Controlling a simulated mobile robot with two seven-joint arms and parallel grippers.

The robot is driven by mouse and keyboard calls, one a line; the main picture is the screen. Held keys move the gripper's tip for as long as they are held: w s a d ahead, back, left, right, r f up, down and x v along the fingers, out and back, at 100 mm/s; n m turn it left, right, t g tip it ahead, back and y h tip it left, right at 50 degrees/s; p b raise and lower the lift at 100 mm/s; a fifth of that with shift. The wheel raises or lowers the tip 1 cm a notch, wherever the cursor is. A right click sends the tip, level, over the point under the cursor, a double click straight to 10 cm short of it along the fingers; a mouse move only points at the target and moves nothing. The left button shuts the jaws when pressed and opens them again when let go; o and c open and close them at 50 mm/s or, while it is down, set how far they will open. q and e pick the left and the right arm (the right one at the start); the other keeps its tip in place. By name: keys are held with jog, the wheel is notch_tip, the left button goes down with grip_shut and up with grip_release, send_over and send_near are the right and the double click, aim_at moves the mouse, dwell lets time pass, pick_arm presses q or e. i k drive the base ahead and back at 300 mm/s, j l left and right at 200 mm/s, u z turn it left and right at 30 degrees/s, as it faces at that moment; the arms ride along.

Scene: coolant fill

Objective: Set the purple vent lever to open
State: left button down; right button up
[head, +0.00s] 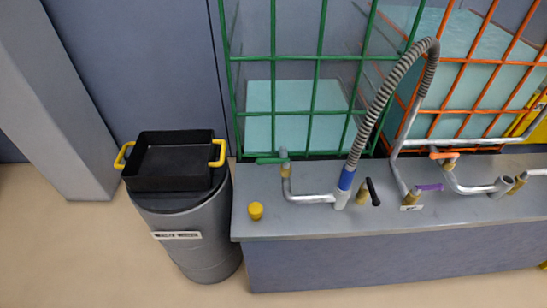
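The purple vent lever (429,188) sits on a brass-coloured valve at the right part of the grey bench. It points to the right, roughly along the bench. A small white label (411,208) lies just in front of its valve; its text is too small to read. Neither of my grippers shows in the head view.
A green lever (271,160), a black lever (373,191) and an orange lever (444,155) are on the same bench (320,221). A hose (385,92) arches over it. Green and orange cages stand behind. A black tray (172,163) with yellow handles sits on a grey drum (205,232).

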aim_at(439, 186)
jog(key=z, duration=1.25)
